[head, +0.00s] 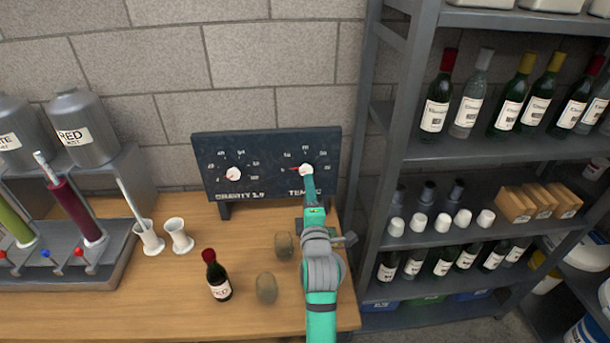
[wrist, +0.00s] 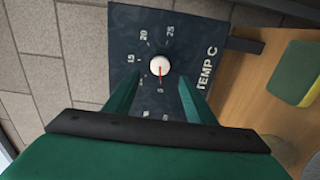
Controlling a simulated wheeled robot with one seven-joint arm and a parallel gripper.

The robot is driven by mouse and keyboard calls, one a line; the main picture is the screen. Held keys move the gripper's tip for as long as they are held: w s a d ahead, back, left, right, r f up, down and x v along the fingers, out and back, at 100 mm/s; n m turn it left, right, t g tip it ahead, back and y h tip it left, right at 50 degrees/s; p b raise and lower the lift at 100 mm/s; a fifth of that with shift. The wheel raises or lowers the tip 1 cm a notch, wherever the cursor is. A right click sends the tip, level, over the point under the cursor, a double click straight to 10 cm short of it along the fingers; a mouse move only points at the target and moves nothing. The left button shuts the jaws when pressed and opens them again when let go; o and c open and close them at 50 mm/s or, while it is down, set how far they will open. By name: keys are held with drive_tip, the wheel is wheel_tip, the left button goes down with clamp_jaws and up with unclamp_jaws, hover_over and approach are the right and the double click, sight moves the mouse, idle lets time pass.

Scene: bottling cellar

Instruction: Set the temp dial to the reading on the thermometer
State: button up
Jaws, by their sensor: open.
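The temp dial (head: 306,170) is a white knob with a red pointer on the right half of a dark panel. In the wrist view, the temp dial (wrist: 159,65) lies just beyond my fingertips, near the "TEMP C" lettering. Its pointer points left in the head view, toward the low end of the scale, away from the 15, 20 and 25 marks. My gripper (wrist: 158,88) is open, its green fingers apart on either side below the knob; my gripper (head: 308,180) partly covers the lettering in the head view. I cannot identify a thermometer or its reading.
A gravity dial (head: 233,174) is on the panel's left. Two white cups (head: 179,236), one holding a thin rod (head: 131,205), a red-capped bottle (head: 217,277) and two brownish rounded objects (head: 266,287) stand on the wooden bench. Bottle shelves (head: 500,150) rise close on the right.

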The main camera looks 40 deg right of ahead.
sight(306, 172)
drive_tip(key=x, duration=0.6)
drive_tip(key=shift+w, duration=0.3)
drive_tip(key=shift+w+d, duration=0.2)
drive_tip(key=shift+d, duration=0.25)
drive_tip(key=c, duration=1)
